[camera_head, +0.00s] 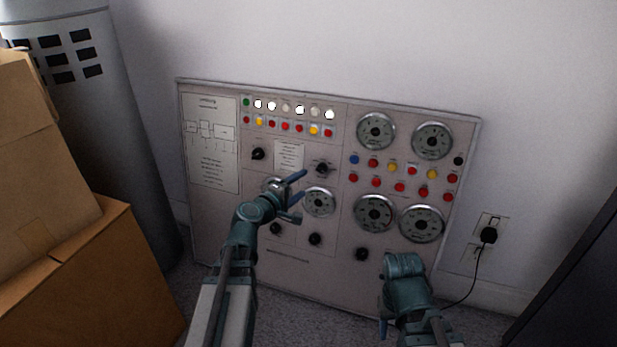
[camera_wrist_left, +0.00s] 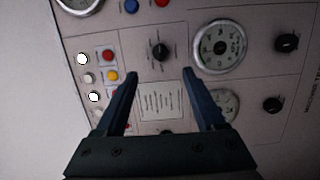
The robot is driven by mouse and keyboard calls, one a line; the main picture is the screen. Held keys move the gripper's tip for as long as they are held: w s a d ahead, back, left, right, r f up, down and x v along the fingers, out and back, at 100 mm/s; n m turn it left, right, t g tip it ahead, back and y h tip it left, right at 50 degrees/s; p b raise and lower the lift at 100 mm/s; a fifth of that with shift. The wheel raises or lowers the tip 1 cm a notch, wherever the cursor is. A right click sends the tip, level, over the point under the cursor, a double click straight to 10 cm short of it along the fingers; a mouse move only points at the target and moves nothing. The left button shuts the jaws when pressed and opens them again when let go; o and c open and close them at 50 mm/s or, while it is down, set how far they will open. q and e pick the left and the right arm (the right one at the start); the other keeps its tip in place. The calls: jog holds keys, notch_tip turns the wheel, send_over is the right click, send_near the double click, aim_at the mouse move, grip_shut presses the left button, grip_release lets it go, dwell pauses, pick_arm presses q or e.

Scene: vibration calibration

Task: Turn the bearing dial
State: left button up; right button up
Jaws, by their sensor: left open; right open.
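A grey panel (camera_head: 270,262) with gauges, knobs and buttons leans against the wall. Its labels are too small to read, so I cannot tell which dial is the bearing dial. My left gripper (camera_head: 299,196) is open and empty in front of the panel's middle. In the left wrist view a black knob (camera_wrist_left: 160,51) lies between and beyond the open fingertips (camera_wrist_left: 160,76), apart from them; it also shows in the head view (camera_head: 322,168). A round gauge (camera_wrist_left: 220,47) is right of it, also in the head view (camera_head: 319,203). My right gripper (camera_head: 384,326) is low, largely hidden by its wrist.
Cardboard boxes (camera_head: 70,270) and a grey cylinder (camera_head: 85,90) stand at left. A wall socket with a black plug (camera_head: 488,235) is right of the panel. A dark object (camera_head: 580,275) stands at far right.

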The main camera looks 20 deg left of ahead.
pick_arm(q)
jog(key=shift+v, duration=0.95)
jog(key=s+d+f+m+g+h+p, duration=0.1)
jog(key=s+d+f+m+g, duration=0.25)
jog(key=d, duration=0.35)
jog(key=s+d+f+m+g+h+p, duration=0.1)
jog(key=s+d+f+m+g, duration=0.15)
jog(key=d+m, duration=0.3)
jog(key=s+d+f+m+g+p, duration=0.1)
jog(key=s+d+f+m+g, duration=0.25)
jog(key=d, duration=0.35)
jog(key=s+f+m+g+y+p, duration=0.2)
jog(key=s+m+g+y+p, duration=0.35)
jog(key=s, duration=0.85)
notch_tip(320, 180, up, 37)
jog(key=m+y+p, duration=0.1)
jog(key=p, duration=3.4)
jog(key=shift+w+d+g, duration=0.25)
jog(key=shift+g, duration=0.05)
jog(key=shift+y, duration=0.25)
